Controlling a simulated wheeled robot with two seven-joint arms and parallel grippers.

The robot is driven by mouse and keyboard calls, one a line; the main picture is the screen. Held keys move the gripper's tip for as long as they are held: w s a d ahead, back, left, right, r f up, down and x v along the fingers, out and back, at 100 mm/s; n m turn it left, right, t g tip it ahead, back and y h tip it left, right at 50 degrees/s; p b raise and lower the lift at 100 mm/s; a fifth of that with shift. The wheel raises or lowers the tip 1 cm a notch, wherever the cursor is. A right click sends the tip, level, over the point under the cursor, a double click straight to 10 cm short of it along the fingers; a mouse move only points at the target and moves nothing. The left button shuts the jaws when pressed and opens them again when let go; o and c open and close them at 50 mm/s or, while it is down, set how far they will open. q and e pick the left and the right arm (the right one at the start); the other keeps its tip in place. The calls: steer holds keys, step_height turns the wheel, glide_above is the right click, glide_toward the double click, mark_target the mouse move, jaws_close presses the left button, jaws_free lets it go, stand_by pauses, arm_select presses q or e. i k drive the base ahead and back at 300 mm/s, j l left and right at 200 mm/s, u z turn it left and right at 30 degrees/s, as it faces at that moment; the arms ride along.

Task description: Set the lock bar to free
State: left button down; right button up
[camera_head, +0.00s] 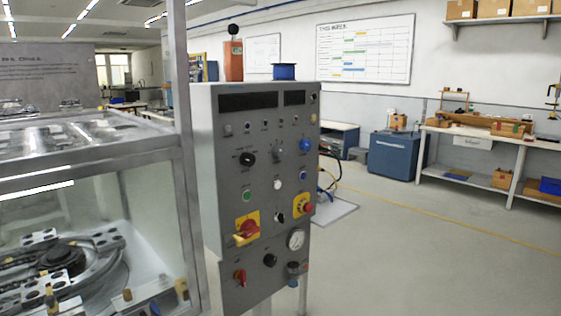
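A grey control panel (260,210) stands in the middle. It has a black rotary knob (247,159), a blue knob (305,145), a green button (247,196) and a small toggle lever (277,157). Lower down are a red handle on a yellow plate (246,230), a red button on yellow (304,205), a black knob (270,261), a red knob (240,277) and a round gauge (296,239). I cannot tell which part, if any, is the lock bar; the labels are too small to read. Neither of my grippers is in view.
A framed glass enclosure (160,190) with a ring-shaped mechanism (65,258) fills the left side. A blue cabinet (395,155) and a workbench (480,145) stand at the back right. Cables and a floor plate lie behind the panel. The floor at the right is clear.

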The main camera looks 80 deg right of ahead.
mark_target(240, 240)
steer(key=z, duration=2.25)
